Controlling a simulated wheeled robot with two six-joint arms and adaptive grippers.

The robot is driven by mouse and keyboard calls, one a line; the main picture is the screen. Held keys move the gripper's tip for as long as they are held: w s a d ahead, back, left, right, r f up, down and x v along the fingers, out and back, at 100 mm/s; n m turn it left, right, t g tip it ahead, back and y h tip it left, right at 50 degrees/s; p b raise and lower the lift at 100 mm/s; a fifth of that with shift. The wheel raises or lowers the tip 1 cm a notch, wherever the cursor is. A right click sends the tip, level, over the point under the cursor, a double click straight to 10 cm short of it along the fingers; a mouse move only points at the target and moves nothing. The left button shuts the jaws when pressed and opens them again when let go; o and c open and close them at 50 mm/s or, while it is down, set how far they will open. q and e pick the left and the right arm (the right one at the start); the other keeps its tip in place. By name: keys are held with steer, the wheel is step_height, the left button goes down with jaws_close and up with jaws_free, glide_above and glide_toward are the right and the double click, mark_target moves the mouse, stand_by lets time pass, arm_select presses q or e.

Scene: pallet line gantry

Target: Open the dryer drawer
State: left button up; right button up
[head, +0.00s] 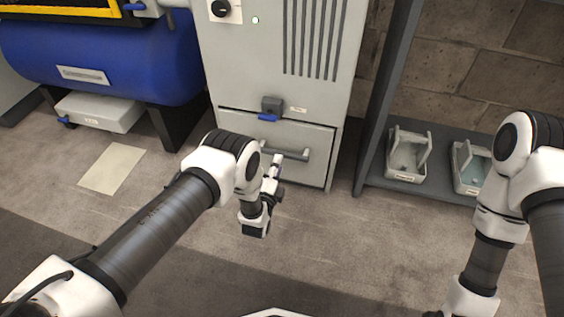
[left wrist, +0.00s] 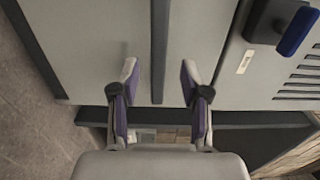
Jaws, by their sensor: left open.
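The dryer drawer (head: 305,174) is a grey panel low in the tall grey cabinet (head: 272,62), and it looks shut. Its dark bar handle (head: 293,154) runs across the front. My left gripper (head: 277,165) is at the left part of the handle. In the left wrist view my left gripper (left wrist: 160,75) is open, with its two fingertips on either side of the dark handle bar (left wrist: 159,40). I cannot tell whether the fingers touch it. My right arm shows at the right of the head view, but its gripper is out of frame.
A dark box with a blue lever (head: 268,117) sits just above the drawer; it also shows in the left wrist view (left wrist: 294,30). A blue tank (head: 110,65) stands left. A dark shelf (head: 440,188) with small bins (head: 407,175) stands right. The floor before the drawer is clear.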

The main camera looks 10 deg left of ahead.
mark_target(282, 153)
arm_select(q)
steer(key=w, duration=0.1)
steer(key=w+b, duration=0.1)
steer(key=w, duration=0.1)
steer(key=w+b, duration=0.1)
steer(key=w, duration=0.1)
steer(key=shift+d+f, duration=0.1)
steer(key=shift+f, duration=0.15)
steer(key=shift+w+r, duration=0.15)
steer(key=shift+w, duration=0.2)
steer(key=shift+c, duration=0.4)
jaws_close()
steer(key=shift+s, duration=0.1)
